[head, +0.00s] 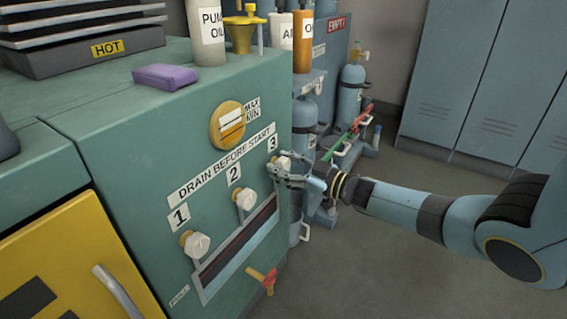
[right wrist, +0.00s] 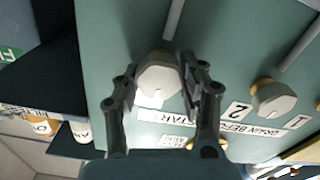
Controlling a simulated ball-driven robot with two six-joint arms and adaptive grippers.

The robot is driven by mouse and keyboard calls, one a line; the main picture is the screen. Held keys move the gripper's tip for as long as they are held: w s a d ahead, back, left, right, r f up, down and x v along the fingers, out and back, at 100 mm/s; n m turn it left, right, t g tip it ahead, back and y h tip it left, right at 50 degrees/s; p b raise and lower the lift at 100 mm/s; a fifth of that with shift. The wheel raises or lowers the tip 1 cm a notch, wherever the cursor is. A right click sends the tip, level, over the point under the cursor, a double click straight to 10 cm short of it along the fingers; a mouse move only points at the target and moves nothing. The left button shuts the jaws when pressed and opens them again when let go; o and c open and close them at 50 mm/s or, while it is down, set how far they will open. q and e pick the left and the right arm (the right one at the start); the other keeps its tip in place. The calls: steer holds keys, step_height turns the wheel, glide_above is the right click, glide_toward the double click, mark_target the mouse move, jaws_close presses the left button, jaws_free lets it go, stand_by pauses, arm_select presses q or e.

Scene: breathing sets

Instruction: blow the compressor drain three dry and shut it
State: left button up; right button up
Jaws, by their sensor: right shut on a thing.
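The drain three knob (head: 283,160), pale and rounded, sits on the green compressor front beside the label 3, partly covered by my gripper. My right gripper (head: 290,174) reaches it from the right and is shut on it. In the right wrist view the drain three knob (right wrist: 157,80) is between the two fingers of my right gripper (right wrist: 160,75). The drain two knob (head: 245,199) and drain one knob (head: 196,243) stand lower left on the same front. A dark slotted tray (head: 238,245) runs below the knobs. My left gripper is not in view.
A purple block (head: 165,77) and a yellow funnel (head: 245,28) stand on top. Gas bottles (head: 350,92) stand behind my gripper. The floor at right is mostly free.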

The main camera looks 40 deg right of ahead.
steer(key=shift+f+m, duration=0.1)
steer(key=shift+m, duration=0.4)
steer(key=o, duration=1.2)
steer(key=v, duration=1.2)
steer(key=shift+d, duration=0.1)
